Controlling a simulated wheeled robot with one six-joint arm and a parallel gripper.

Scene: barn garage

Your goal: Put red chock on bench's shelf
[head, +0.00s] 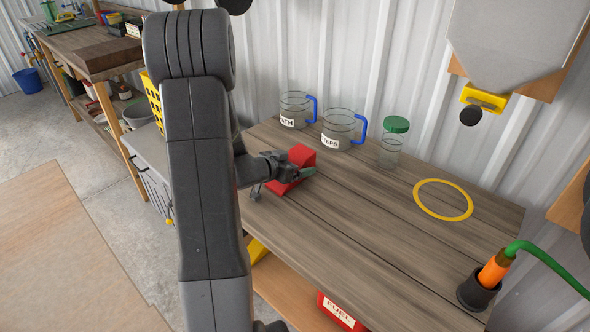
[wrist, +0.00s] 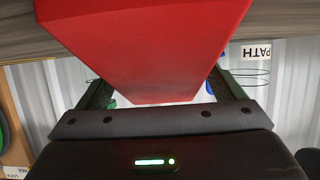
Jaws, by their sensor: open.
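The red chock (head: 301,155) sits on the wooden tabletop (head: 350,220), near its left end. My gripper (head: 283,184) is open at the chock, with one finger on each side of it. In the wrist view the chock (wrist: 150,45) fills the space between the fingers, and slim gaps seem to show beside its narrow end. A wooden workbench (head: 85,55) stands at the far left, with a lower shelf (head: 120,112) holding several items. My arm hides part of the space between the bench and the table.
Two labelled jugs (head: 294,112) (head: 338,130) and a green-lidded jar (head: 392,145) stand behind the chock. A yellow ring (head: 443,200) lies to the right, near a cup with an orange-handled tool (head: 490,275). A red fuel can (head: 340,312) sits under the tabletop.

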